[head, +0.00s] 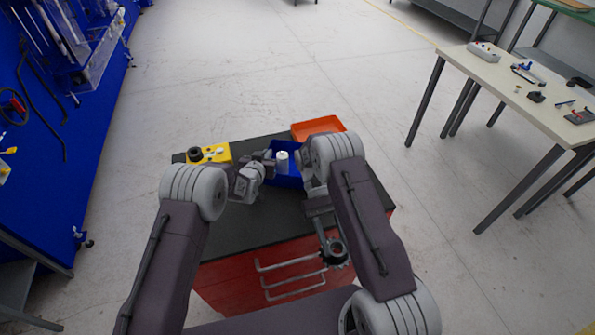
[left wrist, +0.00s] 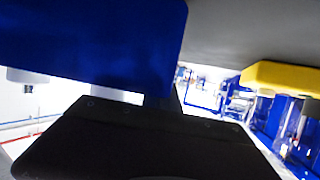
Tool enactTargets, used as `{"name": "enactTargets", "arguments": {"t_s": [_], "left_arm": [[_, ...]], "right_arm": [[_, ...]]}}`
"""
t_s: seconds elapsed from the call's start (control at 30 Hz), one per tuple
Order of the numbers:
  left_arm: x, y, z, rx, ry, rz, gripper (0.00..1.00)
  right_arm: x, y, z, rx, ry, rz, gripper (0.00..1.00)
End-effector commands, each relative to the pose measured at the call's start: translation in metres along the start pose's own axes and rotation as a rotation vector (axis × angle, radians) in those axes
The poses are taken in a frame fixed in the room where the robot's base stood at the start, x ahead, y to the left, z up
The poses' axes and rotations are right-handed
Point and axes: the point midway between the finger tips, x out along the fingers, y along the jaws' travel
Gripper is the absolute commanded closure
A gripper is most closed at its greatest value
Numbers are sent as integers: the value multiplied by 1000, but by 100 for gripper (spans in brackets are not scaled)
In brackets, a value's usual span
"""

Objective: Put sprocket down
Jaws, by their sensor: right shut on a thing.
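The sprocket (head: 337,256), a dark toothed ring, is at the tip of my right gripper (head: 331,238). The right gripper is shut on it, over the front edge of the workbench top, with the red drawer front behind. My left gripper (head: 268,166) is at the left side of the blue bin (head: 288,181). Its fingers are too small in the head view to tell open from shut. In the left wrist view a blue surface (left wrist: 90,45) fills the upper left and a dark part covers the bottom; the fingertips do not show clearly.
A white cylinder (head: 282,160) shows at the blue bin. An orange tray (head: 318,127) lies behind it. A yellow box (head: 215,153) with a black knob stands at the back left. The dark worktop (head: 240,232) is clear in front. A table with tools (head: 500,75) stands off right.

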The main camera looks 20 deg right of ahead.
Motion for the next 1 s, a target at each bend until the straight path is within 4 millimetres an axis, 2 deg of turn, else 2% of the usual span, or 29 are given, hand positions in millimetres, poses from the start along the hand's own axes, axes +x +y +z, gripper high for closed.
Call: {"name": "enactTargets", "arguments": {"t_s": [0.03,0.17,0.27,0.37,0.53,0.6,0.7,0.83,1.0], "left_arm": [[0,0,-1,0,3,0,100],[0,0,-1,0,3,0,100],[0,0,-1,0,3,0,100],[0,0,-1,0,3,0,100],[0,0,-1,0,3,0,100],[0,0,-1,0,3,0,100],[0,0,-1,0,3,0,100],[0,0,-1,0,3,0,100],[0,0,-1,0,3,0,100]], "right_arm": [[-9,-7,-1,57,2,-142,100],[-45,-31,-1,214,3,-521,100],[-86,-44,3,337,7,-821,100],[-136,-49,13,454,7,-1106,100],[-221,-40,41,622,11,-1516,100],[-255,-42,52,693,9,-1686,100],[-297,-49,56,795,3,-1926,100],[-336,-33,58,898,1,-2174,100],[-360,-10,57,973,2,-2356,100]]}}
